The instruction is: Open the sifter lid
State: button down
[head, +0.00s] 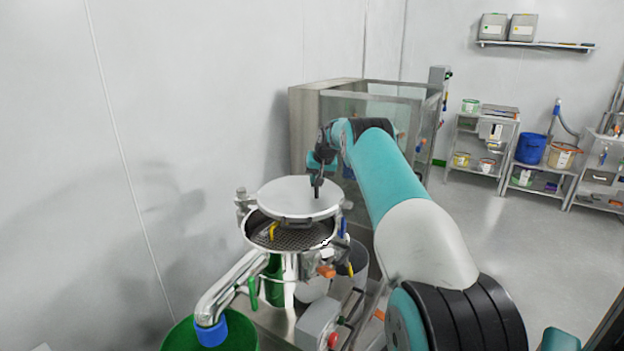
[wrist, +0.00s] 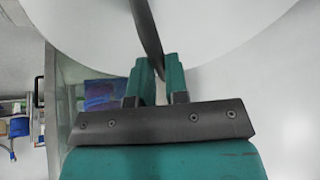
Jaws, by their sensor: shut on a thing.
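The sifter lid (head: 296,196) is a round, pale metal disc, raised and tilted above the sifter (head: 290,240). The sifter's dark mesh shows through the gap at the front. My gripper (head: 317,188) is over the lid's right part in the head view. In the wrist view my gripper (wrist: 160,82) is shut on a dark, thin handle (wrist: 147,32), with the pale lid (wrist: 215,35) filling much of the upper picture. The lid's hinge cannot be made out clearly.
A metal pipe (head: 232,288) with a blue collar runs down from the sifter to a green bin (head: 240,335). A glass-sided cabinet (head: 375,100) stands behind my gripper. Shelves with tubs and a blue bucket (head: 531,148) stand far right. Open floor (head: 490,240) lies right.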

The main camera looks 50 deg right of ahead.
jog(key=shift+s+d, duration=0.15)
jog(key=shift+d, duration=0.05)
jog(key=c, duration=1.1)
grip_release()
jog(key=shift+a, duration=0.2)
jog(key=b+v, duration=0.3)
jog(key=v, duration=1.4)
jog(key=shift+a+r+b, duration=0.15)
jog(key=shift+r+b, duration=0.05)
jog(key=shift+b, duration=0.1)
jog(key=shift+c, duration=0.3)
